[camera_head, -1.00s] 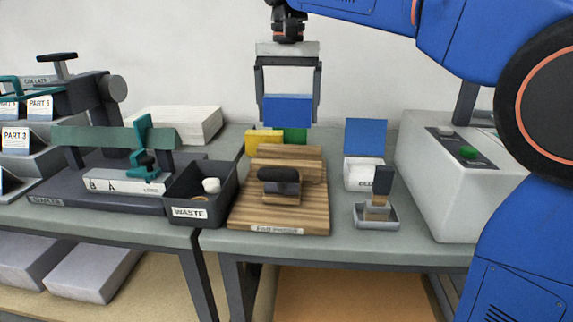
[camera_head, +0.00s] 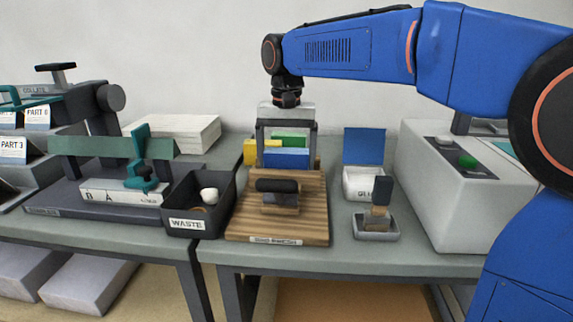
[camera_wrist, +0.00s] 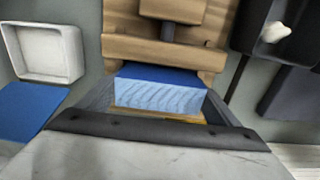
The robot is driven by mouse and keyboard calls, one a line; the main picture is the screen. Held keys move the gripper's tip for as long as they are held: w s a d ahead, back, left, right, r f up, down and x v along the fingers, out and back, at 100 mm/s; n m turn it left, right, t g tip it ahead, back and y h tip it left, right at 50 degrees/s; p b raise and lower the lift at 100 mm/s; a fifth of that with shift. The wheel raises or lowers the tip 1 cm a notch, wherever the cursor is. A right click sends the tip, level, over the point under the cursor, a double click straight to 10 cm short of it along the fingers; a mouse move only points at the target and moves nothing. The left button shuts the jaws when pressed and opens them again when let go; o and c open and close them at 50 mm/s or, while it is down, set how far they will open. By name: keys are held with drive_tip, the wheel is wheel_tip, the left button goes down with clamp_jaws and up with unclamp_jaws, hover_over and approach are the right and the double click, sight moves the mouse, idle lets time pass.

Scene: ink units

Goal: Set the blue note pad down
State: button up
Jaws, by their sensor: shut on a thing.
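The blue note pad (camera_head: 286,158) is between the fingers of my gripper (camera_head: 286,148), low at the back of the striped wooden stand (camera_head: 246,222). In the wrist view the pad (camera_wrist: 158,92) shows a blue top and pale page edges, with a finger on each side and the stand's wooden bar (camera_wrist: 165,50) beside it. My gripper is shut on the pad. The pad's underside is hidden, so I cannot tell if it touches the stand. A yellow pad (camera_head: 259,147) and a green pad (camera_head: 289,138) stand around it at the back.
A black-handled tool (camera_head: 278,187) sits on the stand's front. The dark waste bin (camera_head: 187,224) is left; a white box with a blue lid (camera_head: 364,145) and a stamp-like tool (camera_head: 380,205) are right. A white machine (camera_head: 440,200) stands farther right.

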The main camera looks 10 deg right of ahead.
sight(287, 151)
drive_tip(key=shift+f, duration=0.35)
drive_tip(key=shift+f, duration=0.1)
drive_tip(key=o, duration=1.1)
wheel_tip(287, 151, up, 12)
drive_tip(key=shift+f, duration=0.2)
drive_tip(key=shift+r, duration=0.3)
